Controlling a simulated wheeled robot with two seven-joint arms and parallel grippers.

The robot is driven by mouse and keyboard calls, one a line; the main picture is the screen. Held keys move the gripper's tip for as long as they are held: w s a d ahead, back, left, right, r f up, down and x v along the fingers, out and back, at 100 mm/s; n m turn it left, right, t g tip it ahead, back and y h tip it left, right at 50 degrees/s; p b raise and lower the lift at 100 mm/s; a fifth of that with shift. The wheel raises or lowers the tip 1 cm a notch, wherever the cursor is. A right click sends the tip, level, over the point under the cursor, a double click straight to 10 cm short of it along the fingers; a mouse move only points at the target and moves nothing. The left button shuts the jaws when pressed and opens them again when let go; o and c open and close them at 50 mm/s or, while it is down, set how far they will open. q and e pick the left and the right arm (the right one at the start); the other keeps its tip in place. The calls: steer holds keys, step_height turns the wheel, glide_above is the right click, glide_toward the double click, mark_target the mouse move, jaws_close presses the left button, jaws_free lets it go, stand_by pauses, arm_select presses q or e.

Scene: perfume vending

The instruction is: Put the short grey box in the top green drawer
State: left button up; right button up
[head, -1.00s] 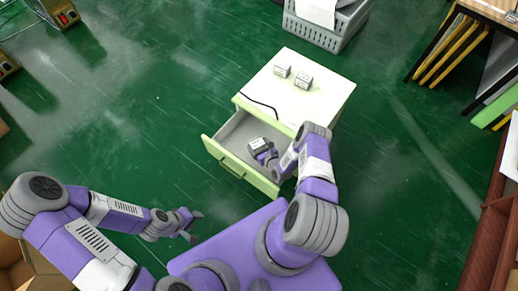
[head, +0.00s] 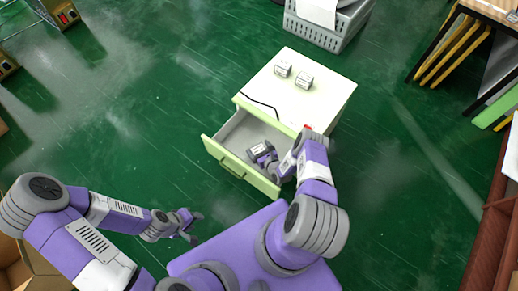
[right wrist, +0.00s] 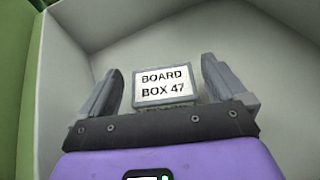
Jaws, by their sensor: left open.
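The short grey box (head: 259,149) with a white label is inside the pulled-out top green drawer (head: 228,163). In the right wrist view the box (right wrist: 165,85) reads "BOARD BOX 47" and sits between the fingers of my right gripper (right wrist: 162,88). Narrow gaps show on both sides of it, so the fingers look open around it. In the head view my right gripper (head: 265,157) reaches down into the drawer. My left gripper (head: 194,227) is open and empty, low over the floor left of the drawer.
A grey basket (head: 322,33) stands behind. Green floor is clear left of the cabinet.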

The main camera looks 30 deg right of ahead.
steer(key=shift+r, duration=0.1)
steer(key=shift+r, duration=0.55)
steer(key=p+v, duration=0.2)
steer(key=v, duration=0.5)
steer(key=shift+s+p, duration=0.2)
steer(key=shift+p, duration=0.15)
steer(key=shift+r, duration=0.1)
